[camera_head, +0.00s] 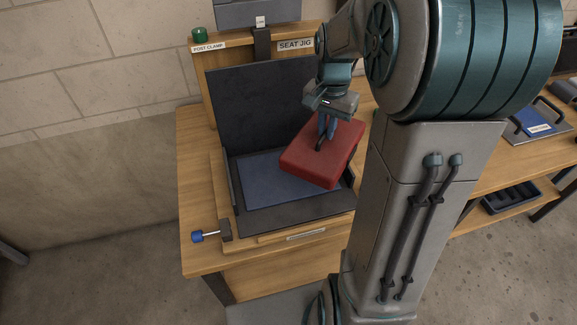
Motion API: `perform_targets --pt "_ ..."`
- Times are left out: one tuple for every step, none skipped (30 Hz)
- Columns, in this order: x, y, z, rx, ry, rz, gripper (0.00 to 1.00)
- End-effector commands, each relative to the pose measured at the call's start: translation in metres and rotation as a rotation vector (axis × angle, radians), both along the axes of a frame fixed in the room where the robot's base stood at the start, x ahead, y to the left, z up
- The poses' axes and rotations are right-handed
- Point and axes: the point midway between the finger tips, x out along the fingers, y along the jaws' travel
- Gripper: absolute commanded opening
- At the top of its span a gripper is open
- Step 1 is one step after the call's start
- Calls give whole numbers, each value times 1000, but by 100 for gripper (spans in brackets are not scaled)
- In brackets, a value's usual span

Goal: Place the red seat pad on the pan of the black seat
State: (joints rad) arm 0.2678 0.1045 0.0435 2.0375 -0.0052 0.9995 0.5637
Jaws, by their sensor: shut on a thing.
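The red seat pad (318,164) hangs tilted over the right part of the black seat. My gripper (326,127) is above the pad and shut on the dark handle (319,143) on the pad's top. The black seat has an upright back (255,105) and a pan with a blue-grey panel (262,185) inside a dark border. The pad hides the right rear part of the pan. I cannot tell exactly how far above the pan the pad is.
The seat stands in a wooden jig on a wooden table (197,160). A blue-knobbed clamp (205,236) is at the jig's front left. A green knob (199,34) sits near the "POST CLAMP" label. A blue pad on a grey tray (535,122) lies at right.

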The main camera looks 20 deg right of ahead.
Motion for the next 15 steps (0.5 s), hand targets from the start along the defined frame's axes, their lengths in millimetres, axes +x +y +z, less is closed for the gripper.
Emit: perform_targets --pt "0 13 -6 1 4 7 0" --pt "-1 20 -10 1 4 6 0" --pt "0 30 -16 1 4 7 0" --pt "0 37 -20 1 4 7 0" --pt "-1 43 -24 1 6 6 0" --pt "0 52 -30 1 4 6 0" --pt "0 58 -33 1 4 7 0" --pt "0 64 -37 1 4 5 0" --pt "0 70 -41 1 4 5 0" --pt "0 75 -44 0 3 5 0" --pt "0 78 -46 -1 2 5 0" --pt "0 82 -48 0 1 3 0" --pt "0 85 -50 0 1 3 0" --pt "0 86 -51 0 1 2 0" --pt "0 88 -52 0 1 1 0"
